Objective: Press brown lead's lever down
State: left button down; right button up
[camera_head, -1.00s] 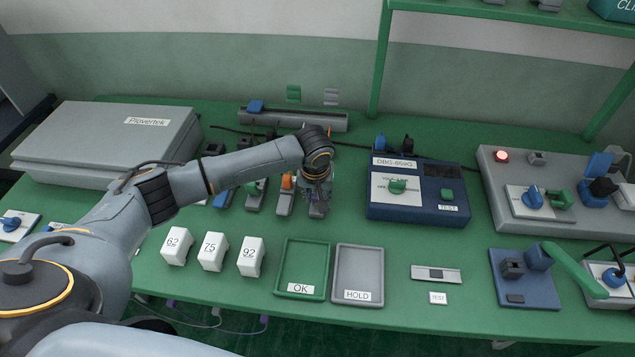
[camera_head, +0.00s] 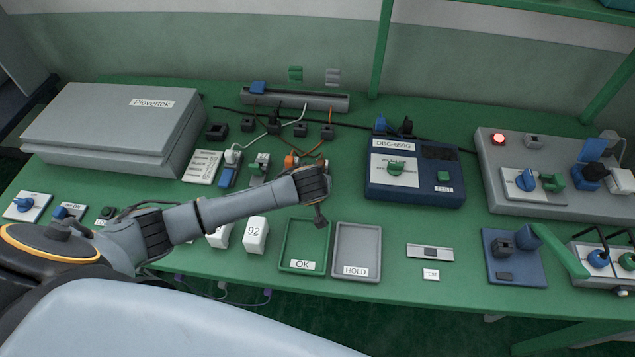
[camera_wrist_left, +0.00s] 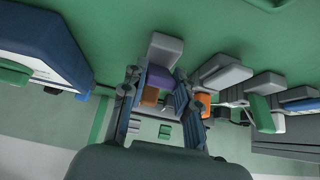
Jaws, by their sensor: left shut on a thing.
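My left gripper (camera_wrist_left: 157,82) shows in the left wrist view, its fingers on either side of a purple lever (camera_wrist_left: 158,76) on a grey connector block (camera_wrist_left: 165,48). It is shut on that lever. A brown part (camera_wrist_left: 150,95) shows just behind the lever, between the fingers. In the head view my wrist and forearm hide this block and most of the gripper. Which lead enters the held block is hidden. My right gripper is out of view.
A grey rail (camera_head: 300,100) with leads lies behind the connectors. The blue tester (camera_head: 414,190) stands to the right. The green OK tray (camera_head: 304,243), the grey HOLD tray (camera_head: 357,248) and white numbered block 92 (camera_head: 255,236) are in front.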

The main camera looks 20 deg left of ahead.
pick_arm(q)
jog(key=c, duration=1)
grip_release()
jog(key=v, duration=1.2)
jog(key=shift+a, duration=0.1)
